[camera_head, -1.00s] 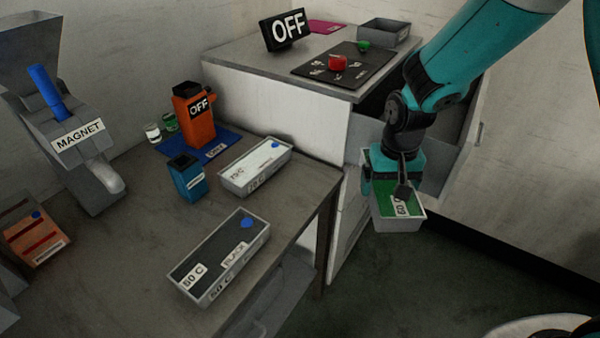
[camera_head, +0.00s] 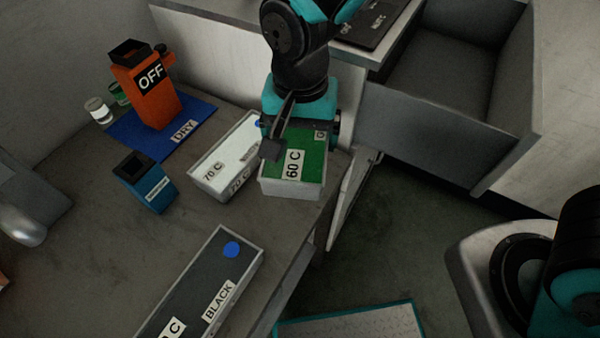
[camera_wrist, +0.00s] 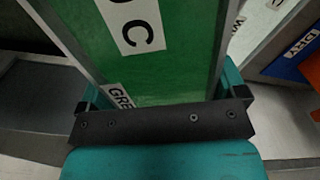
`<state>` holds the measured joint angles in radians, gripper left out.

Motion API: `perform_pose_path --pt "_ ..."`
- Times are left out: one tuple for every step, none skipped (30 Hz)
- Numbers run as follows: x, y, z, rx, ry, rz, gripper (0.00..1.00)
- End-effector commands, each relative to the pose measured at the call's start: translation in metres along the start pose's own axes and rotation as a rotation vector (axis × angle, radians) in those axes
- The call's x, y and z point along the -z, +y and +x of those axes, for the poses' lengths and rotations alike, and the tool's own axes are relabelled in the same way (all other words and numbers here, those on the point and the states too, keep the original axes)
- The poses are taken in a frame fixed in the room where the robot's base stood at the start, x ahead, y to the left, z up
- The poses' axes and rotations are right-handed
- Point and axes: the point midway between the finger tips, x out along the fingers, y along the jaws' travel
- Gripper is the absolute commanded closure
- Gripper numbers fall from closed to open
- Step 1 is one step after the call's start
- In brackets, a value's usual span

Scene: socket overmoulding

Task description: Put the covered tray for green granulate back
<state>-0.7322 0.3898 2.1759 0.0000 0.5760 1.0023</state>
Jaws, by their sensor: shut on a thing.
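The covered tray for green granulate (camera_head: 309,165) is grey with a green top and a "60 C" label. My gripper (camera_head: 298,125) is shut on its far end, and the tray is at the table's right edge, beside the white tray. I cannot tell whether it touches the table. In the wrist view the green tray (camera_wrist: 165,75) fills the middle, with its "GRE" label partly hidden by my gripper (camera_wrist: 160,122). The white tray (camera_head: 222,165) marked "70 C" lies to its left on the table. The black tray (camera_head: 195,290) lies nearer the front.
The blue container (camera_head: 150,190) and the orange device (camera_head: 152,90) marked "OFF" stand further left, the latter on the blue "DRY" mat (camera_head: 185,135). An open grey drawer (camera_head: 440,120) is at the right. Bare table lies left of the black tray.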

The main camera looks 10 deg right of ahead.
Motion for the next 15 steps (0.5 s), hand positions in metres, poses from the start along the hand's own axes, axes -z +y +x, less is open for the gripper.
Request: perform_pose_path --pt "-0.001 0.001 0.016 -0.006 -0.004 0.000 0.56" --pt "-0.001 0.001 0.024 -0.005 -0.003 0.000 0.56" --pt "0.000 0.001 0.035 -0.005 -0.003 0.000 0.56" --pt "-0.001 0.001 0.043 -0.005 -0.004 0.000 0.56" --pt "0.000 0.001 0.050 -0.005 -0.003 0.000 0.56" --pt "0.000 0.001 0.058 -0.004 -0.002 0.000 0.56" --pt "0.000 0.001 0.064 -0.004 -0.002 0.000 0.56" --pt "0.000 0.001 0.069 -0.003 -0.002 0.000 0.56" --pt "0.000 0.001 0.075 -0.002 -0.001 0.000 0.56" --pt "0.000 0.000 0.078 -0.001 -0.001 0.000 0.56" --pt "0.000 0.000 0.081 -0.001 0.000 0.000 0.56" --pt "0.000 0.000 0.084 0.000 0.000 0.000 0.56" --pt "0.001 0.000 0.085 0.001 0.000 0.000 0.56" --pt "0.001 0.000 0.087 0.001 0.001 0.000 0.56" --pt "0.000 0.000 0.091 0.000 0.000 0.000 0.56"
